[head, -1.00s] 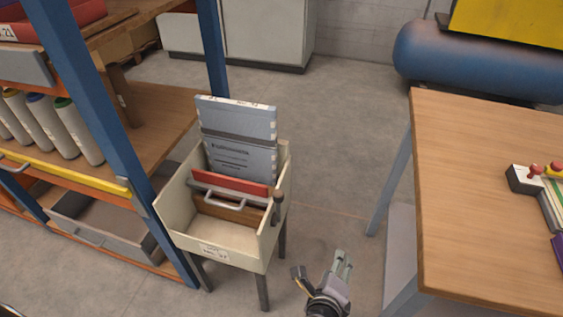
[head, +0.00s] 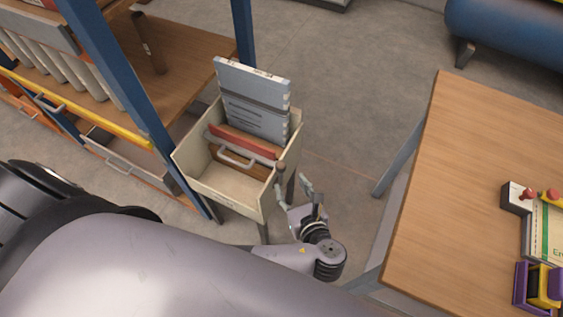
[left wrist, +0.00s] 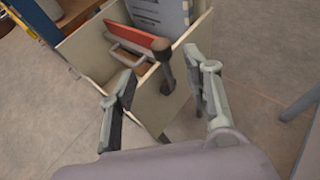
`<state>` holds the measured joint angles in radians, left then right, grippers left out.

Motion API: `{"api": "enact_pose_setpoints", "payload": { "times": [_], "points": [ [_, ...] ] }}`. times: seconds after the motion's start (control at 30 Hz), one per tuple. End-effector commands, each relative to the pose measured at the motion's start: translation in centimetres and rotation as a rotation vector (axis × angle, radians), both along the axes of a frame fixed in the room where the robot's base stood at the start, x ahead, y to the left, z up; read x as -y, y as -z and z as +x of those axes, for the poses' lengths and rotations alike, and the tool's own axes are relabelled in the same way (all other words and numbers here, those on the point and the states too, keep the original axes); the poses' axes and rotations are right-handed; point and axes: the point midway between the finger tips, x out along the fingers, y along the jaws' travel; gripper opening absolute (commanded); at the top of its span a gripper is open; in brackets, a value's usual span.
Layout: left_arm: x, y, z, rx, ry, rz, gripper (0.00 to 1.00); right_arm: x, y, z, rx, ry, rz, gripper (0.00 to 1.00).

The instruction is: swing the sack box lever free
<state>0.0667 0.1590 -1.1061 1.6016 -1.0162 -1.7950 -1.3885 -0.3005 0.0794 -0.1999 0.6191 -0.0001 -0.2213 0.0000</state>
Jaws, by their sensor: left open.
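The sack box (head: 237,202) is a cream open-topped box on legs, standing left of the table. Its lever (head: 281,167) has a dark brown knob and sits at the box's right side. In the left wrist view the lever (left wrist: 162,47) stands upright on the outside of the box wall. My left gripper (head: 294,187) is open beside the lever at the box's near right corner. In the left wrist view its fingers (left wrist: 160,78) lie to either side of the lever's lower part, and I see no contact. My right gripper is out of view.
A blue-framed shelf (head: 120,80) stands close on the left. A wooden table (head: 455,170) is on the right, with open floor (head: 345,100) between.

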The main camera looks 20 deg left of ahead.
Motion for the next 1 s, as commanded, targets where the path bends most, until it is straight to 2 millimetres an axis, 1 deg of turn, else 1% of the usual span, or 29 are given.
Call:
{"api": "enact_pose_setpoints", "payload": {
  "times": [0.03, 0.3, 0.5, 0.7, 0.93, 1.0],
  "points": [
    [-0.9, 0.3, 0.9, 0.003, -0.002, 0.004, 0.45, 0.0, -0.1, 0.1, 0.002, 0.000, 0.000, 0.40],
    [-4.4, 2.5, 4.7, 0.002, -0.001, 0.002, 0.45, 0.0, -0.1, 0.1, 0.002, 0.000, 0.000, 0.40],
    [-6.1, 3.6, 6.5, 0.001, 0.000, 0.000, 0.45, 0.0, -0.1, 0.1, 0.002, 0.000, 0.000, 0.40],
    [-6.7, 4.0, 7.1, 0.000, -0.001, -0.003, 0.45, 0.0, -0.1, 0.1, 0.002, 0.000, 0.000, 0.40],
    [-6.7, 4.0, 7.1, 0.000, -0.001, -0.003, 0.45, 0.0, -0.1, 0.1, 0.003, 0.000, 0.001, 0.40],
    [-6.6, 4.0, 7.1, 0.000, 0.000, -0.003, 0.41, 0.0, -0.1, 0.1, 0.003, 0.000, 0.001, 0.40]
  ]
}}
